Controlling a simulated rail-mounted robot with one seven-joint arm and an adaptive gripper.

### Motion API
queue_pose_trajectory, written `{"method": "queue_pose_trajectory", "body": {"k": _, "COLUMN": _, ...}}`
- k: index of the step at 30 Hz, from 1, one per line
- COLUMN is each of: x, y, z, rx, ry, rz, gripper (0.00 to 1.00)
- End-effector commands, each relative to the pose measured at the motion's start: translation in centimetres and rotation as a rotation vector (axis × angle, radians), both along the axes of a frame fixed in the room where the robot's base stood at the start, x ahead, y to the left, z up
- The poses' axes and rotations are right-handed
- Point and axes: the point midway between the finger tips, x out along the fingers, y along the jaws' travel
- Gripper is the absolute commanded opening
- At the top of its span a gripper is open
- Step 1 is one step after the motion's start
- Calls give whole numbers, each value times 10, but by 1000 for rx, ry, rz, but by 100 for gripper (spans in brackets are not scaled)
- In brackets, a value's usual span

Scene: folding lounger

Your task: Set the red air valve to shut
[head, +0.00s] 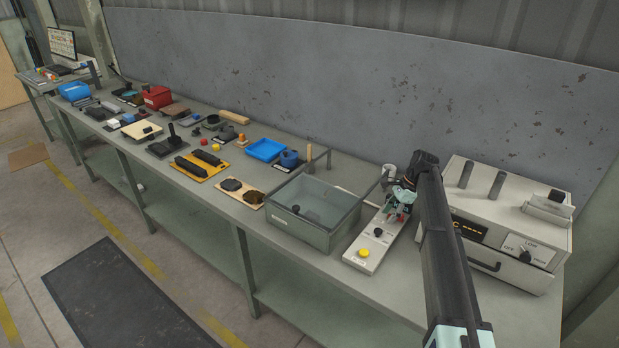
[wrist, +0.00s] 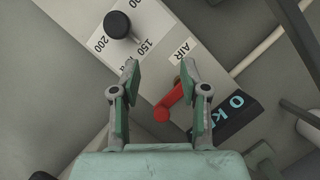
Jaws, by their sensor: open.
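The red air valve (wrist: 170,103) shows in the wrist view as a short red lever beside the "AIR" label (wrist: 181,51). It slants from near the right fingertip down and left to a rounded end. My gripper (wrist: 159,72) is open around it, with the lever nearer the right finger; I cannot tell whether they touch. In the head view my gripper (head: 399,207) is over the far part of a pale control panel (head: 356,262) and mostly hides the valve. A dark display (wrist: 230,112) reading "0 k", the rest cut off, is right of the valve.
A black knob (wrist: 117,25) with a scale showing 150 and 200 sits on the panel. A yellow button (head: 364,253) is at its near end. A clear-walled tank (head: 313,213) stands to the left, and a pale box-like machine (head: 508,220) to the right.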

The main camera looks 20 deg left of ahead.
Motion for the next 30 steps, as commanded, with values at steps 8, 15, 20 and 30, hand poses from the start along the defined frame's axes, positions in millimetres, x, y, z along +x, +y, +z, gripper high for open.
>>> {"method": "queue_pose_trajectory", "body": {"k": 8, "x": 12, "y": -16, "z": 43, "rx": -1, "ry": -2, "rz": -15, "gripper": 45}}
{"method": "queue_pose_trajectory", "body": {"k": 15, "x": 21, "y": -30, "z": 83, "rx": -1, "ry": -2, "rz": -13, "gripper": 45}}
{"method": "queue_pose_trajectory", "body": {"k": 20, "x": 26, "y": -39, "z": 111, "rx": -1, "ry": -2, "rz": -13, "gripper": 45}}
{"method": "queue_pose_trajectory", "body": {"k": 30, "x": 34, "y": -49, "z": 160, "rx": 3, "ry": -10, "rz": 3, "gripper": 45}}
